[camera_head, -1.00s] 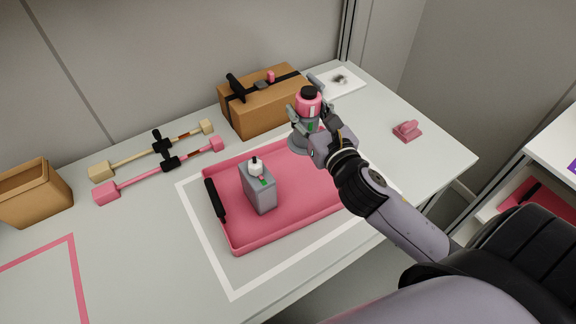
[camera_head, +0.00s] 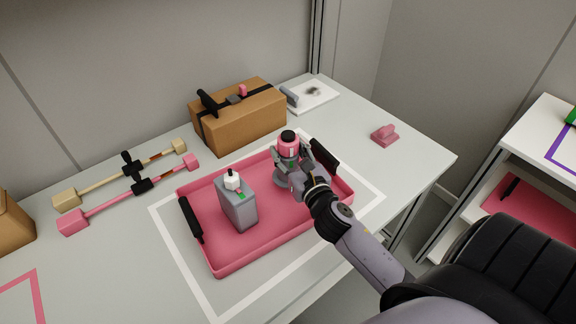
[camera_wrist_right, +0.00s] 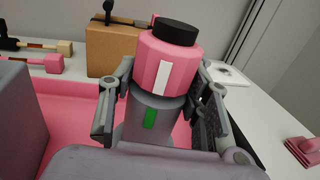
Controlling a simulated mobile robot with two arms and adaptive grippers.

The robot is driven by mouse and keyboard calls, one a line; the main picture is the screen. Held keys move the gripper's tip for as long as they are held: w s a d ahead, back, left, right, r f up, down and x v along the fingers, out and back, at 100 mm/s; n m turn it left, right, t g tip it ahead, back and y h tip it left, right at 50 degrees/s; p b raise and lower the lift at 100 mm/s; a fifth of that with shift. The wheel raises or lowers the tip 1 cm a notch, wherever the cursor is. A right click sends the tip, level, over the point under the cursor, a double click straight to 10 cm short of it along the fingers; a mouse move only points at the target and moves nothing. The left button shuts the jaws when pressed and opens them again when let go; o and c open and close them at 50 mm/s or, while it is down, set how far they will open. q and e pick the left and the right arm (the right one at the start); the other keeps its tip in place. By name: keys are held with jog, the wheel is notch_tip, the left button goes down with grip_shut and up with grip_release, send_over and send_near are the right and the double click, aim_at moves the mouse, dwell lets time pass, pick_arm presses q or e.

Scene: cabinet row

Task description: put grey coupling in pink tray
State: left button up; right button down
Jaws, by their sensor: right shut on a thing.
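My right gripper (camera_head: 291,167) is shut around the grey coupling (camera_head: 284,181), a grey cylinder with a wide foot and a green mark. A pink cylinder (camera_head: 288,144) with a white stripe and black cap sits upright on top of it. In the right wrist view the fingers (camera_wrist_right: 160,97) flank the grey body (camera_wrist_right: 146,120) and the lower pink part (camera_wrist_right: 168,62). The coupling is upright over the far right part of the pink tray (camera_head: 262,228); I cannot tell whether its foot touches the tray floor. My left gripper is out of view.
A grey canister (camera_head: 238,207) with a white cap stands in the tray's left half. A brown box (camera_head: 240,122) is behind the tray. Two bars, one tan (camera_head: 98,183) and one pink (camera_head: 108,201), lie left. A pink block (camera_head: 385,135) lies right. The tray's front right floor is clear.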

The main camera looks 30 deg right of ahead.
aim_at(293, 169)
notch_tip(293, 169, down, 4)
jog(key=shift+r+b, duration=0.25)
jog(key=shift+b, duration=0.35)
jog(key=shift+f, duration=0.15)
jog(key=shift+f, duration=0.15)
jog(key=c, duration=0.9)
grip_release()
jog(key=shift+o, duration=0.2)
